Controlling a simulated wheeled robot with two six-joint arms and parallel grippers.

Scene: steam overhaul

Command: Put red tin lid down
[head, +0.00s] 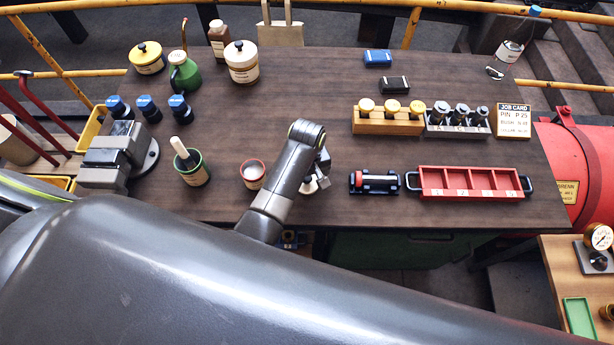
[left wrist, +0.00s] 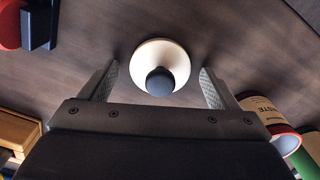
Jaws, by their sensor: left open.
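The tin lid is a cream disc with a dark knob, seen in the left wrist view (left wrist: 160,68). It appears to lie knob up on the brown table, between the fingertips with a gap on each side. My left gripper (head: 318,182) is open and low over the table, just right of the open red tin. It also shows in the left wrist view (left wrist: 158,85). In the head view the lid (head: 309,187) is mostly hidden by the gripper. The red tin (head: 252,175) is cream with a red rim and pale contents. My right gripper is out of view.
A green-rimmed pot with a brush (head: 192,170) stands left of the red tin. A black and red stand (head: 375,182) and a red divided tray (head: 472,193) are to the right. The table (head: 290,85) is clear behind the gripper.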

